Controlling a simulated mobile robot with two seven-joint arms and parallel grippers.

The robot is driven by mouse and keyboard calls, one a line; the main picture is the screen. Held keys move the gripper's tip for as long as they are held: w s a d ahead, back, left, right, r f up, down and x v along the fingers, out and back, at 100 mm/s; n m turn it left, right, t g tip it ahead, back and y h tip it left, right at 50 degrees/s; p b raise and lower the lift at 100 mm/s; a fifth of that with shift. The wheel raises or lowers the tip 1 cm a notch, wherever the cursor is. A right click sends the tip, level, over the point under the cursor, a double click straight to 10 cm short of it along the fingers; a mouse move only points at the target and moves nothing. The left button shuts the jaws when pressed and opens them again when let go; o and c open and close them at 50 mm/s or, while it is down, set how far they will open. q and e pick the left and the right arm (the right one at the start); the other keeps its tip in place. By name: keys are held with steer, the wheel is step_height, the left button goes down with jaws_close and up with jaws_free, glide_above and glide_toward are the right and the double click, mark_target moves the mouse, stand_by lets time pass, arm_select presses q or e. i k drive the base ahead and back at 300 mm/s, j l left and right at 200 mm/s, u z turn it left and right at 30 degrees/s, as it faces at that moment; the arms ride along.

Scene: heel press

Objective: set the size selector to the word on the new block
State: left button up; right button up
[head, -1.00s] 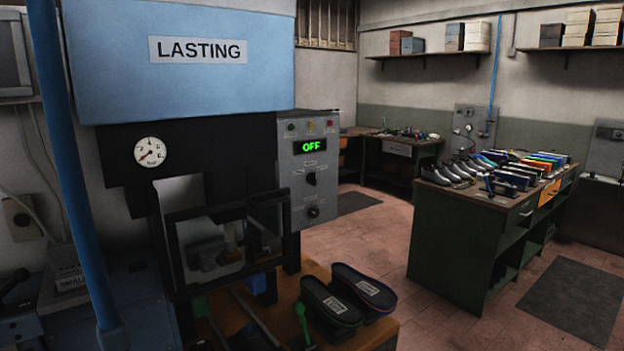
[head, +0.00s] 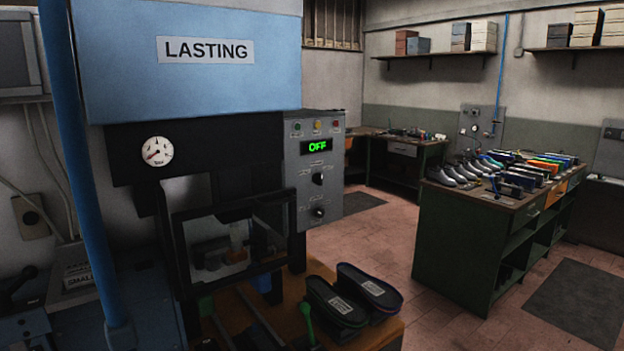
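The blue LASTING press (head: 190,85) fills the left half of the head view. Its grey control panel (head: 330,160) has a green display (head: 318,147) reading OFF. Below are two dark rotary knobs, an upper one (head: 318,179) and a lower one (head: 318,212). Their small labels are not legible, so I cannot tell which is the size selector or where it points. A light block (head: 82,275) at the far left carries a label that seems to read SMALL, partly behind the blue pipe. Another pale block (head: 238,240) is dim behind the guard frame. Neither gripper shows.
Two dark shoe soles with labels (head: 352,297) lie on the wooden bench, beside a green-handled lever (head: 306,318). A blue pipe (head: 75,170) stands in front at left. A green workbench (head: 455,245) with shoes stands right; the floor between is clear.

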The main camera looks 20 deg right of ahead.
mark_target(317, 178)
steer(key=l+u, duration=0.15)
steer(key=u, duration=0.25)
steer(key=l+u, duration=0.2)
steer(key=u, duration=0.15)
steer(key=l+u, duration=0.15)
steer(key=u, duration=0.25)
steer(key=k+l+u, duration=0.2)
steer(key=l, duration=0.15)
steer(key=l+u, duration=0.2)
steer(key=l, duration=0.15)
steer(key=k+l+u, duration=0.3)
steer(key=l, duration=0.25)
steer(key=k+l, duration=0.2)
steer(key=l, duration=0.2)
steer(key=k+l+u, duration=0.15)
steer(key=l, duration=0.2)
